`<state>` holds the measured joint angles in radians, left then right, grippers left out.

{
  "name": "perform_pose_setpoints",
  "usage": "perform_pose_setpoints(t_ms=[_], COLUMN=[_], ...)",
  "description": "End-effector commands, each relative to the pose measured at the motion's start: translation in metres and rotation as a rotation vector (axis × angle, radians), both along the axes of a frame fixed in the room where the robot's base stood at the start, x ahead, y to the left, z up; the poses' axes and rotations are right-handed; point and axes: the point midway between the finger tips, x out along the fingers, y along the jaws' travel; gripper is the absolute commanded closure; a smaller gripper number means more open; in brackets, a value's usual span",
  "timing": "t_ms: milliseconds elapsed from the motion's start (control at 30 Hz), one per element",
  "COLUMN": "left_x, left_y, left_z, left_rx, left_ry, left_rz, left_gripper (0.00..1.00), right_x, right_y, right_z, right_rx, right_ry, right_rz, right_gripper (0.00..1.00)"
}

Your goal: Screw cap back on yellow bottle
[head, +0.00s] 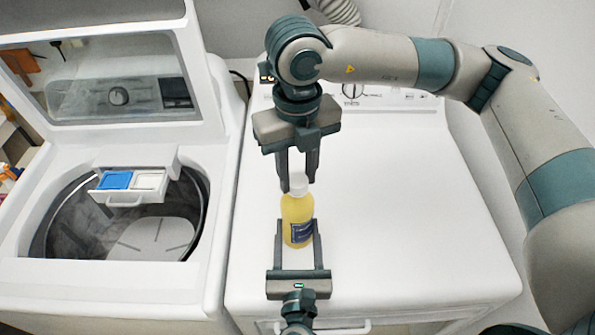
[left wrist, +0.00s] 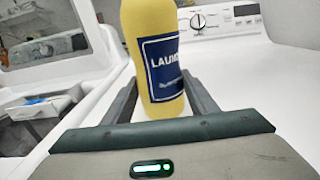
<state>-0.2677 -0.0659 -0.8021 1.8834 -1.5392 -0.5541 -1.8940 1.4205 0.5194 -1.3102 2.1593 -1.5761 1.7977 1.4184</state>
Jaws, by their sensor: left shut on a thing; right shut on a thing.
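The yellow bottle (head: 297,215) stands upright on top of the white dryer (head: 400,220), with a dark blue label facing my left gripper. It also shows in the left wrist view (left wrist: 150,25), its top cut off by the frame. My left gripper (head: 297,240) is shut on the bottle's lower body, one finger on each side. The white cap (head: 299,181) is at the bottle's neck. My right gripper (head: 299,178) points down from above and is shut on the cap. Whether the cap is fully seated on the neck cannot be told.
At the left stands an open washing machine (head: 110,285) with its lid (head: 110,60) raised. Its detergent drawer (head: 135,195) is pulled out, with a blue compartment. The dryer top is clear around the bottle; its control panel is at the back.

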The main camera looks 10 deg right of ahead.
Motion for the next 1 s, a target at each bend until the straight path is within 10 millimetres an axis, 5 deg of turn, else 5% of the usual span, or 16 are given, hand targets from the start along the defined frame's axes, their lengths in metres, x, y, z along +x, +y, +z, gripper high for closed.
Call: perform_pose_setpoints(t_ms=[700, 1000], left_x=[-0.0003, -0.0003], left_y=[0.0002, 0.0003], left_z=[-0.0014, -0.0014], left_rx=[0.002, 0.002], left_ry=[0.003, 0.003], left_rz=[0.0, 0.0], left_gripper=[1.0, 1.0], right_x=[0.0006, 0.0008], right_y=[0.0006, 0.0004], right_z=[-0.0002, -0.0002], right_rx=[0.002, 0.001], right_ry=[0.0, -0.001], right_rz=[-1.106, -1.332], right_gripper=[0.89, 0.89])
